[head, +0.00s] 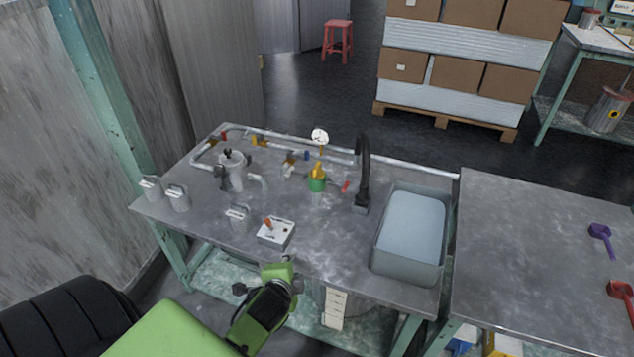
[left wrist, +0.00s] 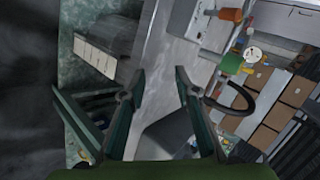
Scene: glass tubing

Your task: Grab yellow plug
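A yellow plug (head: 317,170) stands upright in a green cylindrical fitting (head: 317,185) near the middle of the grey workbench (head: 330,235). The green fitting also shows in the left wrist view (left wrist: 231,63), with a small yellow part beside it toward the white gauge (left wrist: 254,53). My left gripper (left wrist: 157,78) has its two fingers spread, with nothing between them. In the head view my left arm comes in low at the front edge of the bench, well short of the plug; its fingertips are hard to make out there. My right gripper is not in view.
A control box with an orange lever (head: 275,233) stands at the bench front. A black curved faucet (head: 363,175) and a sink (head: 379,240) are to the right of the plug. A white gauge (head: 320,136) is behind it. Pipes and metal canisters occupy the left.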

